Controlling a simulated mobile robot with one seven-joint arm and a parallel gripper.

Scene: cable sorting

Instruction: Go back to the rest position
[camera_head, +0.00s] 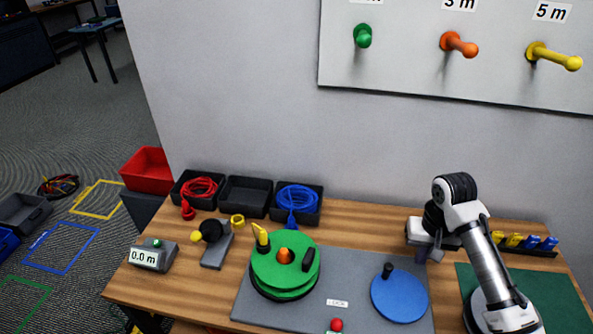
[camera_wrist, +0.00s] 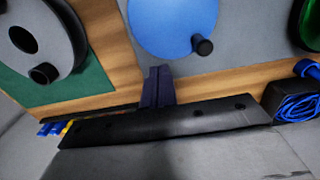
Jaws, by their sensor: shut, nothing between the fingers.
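My gripper (camera_head: 421,256) hangs over the back right part of the wooden table, just behind the grey mat and the blue disc (camera_head: 399,296). In the wrist view, my gripper (camera_wrist: 158,74) has its dark fingers together, with nothing between them. The blue disc with its black knob also shows in the wrist view (camera_wrist: 168,22), just beyond the fingertips. The exact height of the fingers above the table is hard to tell.
A green reel (camera_head: 283,268) stands on the grey mat (camera_head: 345,268). Behind it are black bins (camera_head: 246,197) with red and blue cables. A rack of yellow and blue connectors (camera_head: 524,243) is at the right. Colored pegs (camera_head: 458,45) stick out from the wall board.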

